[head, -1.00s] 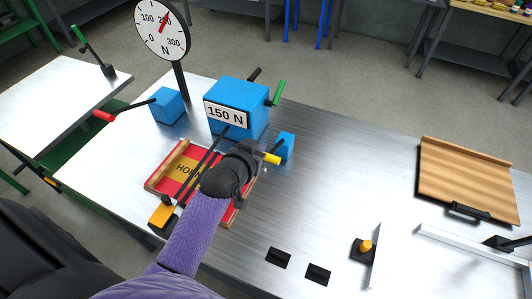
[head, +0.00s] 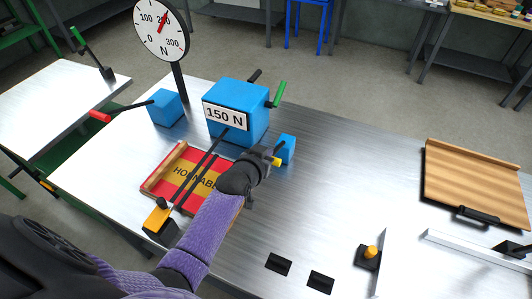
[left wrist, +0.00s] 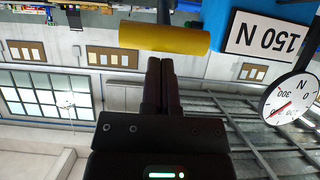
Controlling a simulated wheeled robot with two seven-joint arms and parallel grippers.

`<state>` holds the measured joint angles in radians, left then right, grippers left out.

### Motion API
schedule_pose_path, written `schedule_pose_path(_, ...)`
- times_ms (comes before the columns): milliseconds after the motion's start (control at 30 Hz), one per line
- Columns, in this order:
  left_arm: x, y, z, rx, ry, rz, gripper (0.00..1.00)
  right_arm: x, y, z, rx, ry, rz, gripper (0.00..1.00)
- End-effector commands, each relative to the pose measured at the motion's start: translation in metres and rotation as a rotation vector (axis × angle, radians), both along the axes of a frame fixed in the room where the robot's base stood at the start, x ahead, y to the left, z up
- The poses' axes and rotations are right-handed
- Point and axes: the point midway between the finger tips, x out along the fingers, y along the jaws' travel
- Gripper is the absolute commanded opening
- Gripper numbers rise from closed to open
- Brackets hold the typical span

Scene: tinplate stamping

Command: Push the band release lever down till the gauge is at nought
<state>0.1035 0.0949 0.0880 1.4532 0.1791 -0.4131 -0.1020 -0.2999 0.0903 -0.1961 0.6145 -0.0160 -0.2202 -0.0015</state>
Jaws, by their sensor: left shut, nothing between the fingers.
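A lever with a yellow grip (head: 277,161) sits by a small blue block (head: 287,148) on the bench; whether this is the band release lever, I cannot tell for certain. The grip also shows across the left wrist view (left wrist: 165,38). My left gripper (head: 264,157) is shut and empty, its fingertips close to the yellow grip; contact is unclear. In the left wrist view the shut fingers (left wrist: 162,62) point at the grip. The round gauge (head: 161,29) stands on a post, its red needle near 200. A blue box (head: 239,98) is marked 150 N. My right gripper is out of view.
A red and yellow printed tin sheet (head: 188,176) lies under black bars left of my gripper. A red-handled lever (head: 101,117) and a green-handled lever (head: 278,92) stick out nearby.

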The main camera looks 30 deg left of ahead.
Motion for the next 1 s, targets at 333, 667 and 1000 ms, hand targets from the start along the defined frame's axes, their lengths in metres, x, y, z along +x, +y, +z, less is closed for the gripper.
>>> schedule_pose_path(333,-0.005,0.0,-0.011,0.004,-0.065,0.0,0.0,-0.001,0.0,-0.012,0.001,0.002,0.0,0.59)
schedule_pose_path(667,-0.012,-0.001,-0.029,0.007,-0.115,0.0,0.0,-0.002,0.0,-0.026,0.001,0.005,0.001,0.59)
schedule_pose_path(1000,-0.019,-0.001,-0.064,0.006,-0.113,0.0,0.0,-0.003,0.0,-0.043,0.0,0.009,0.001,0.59)
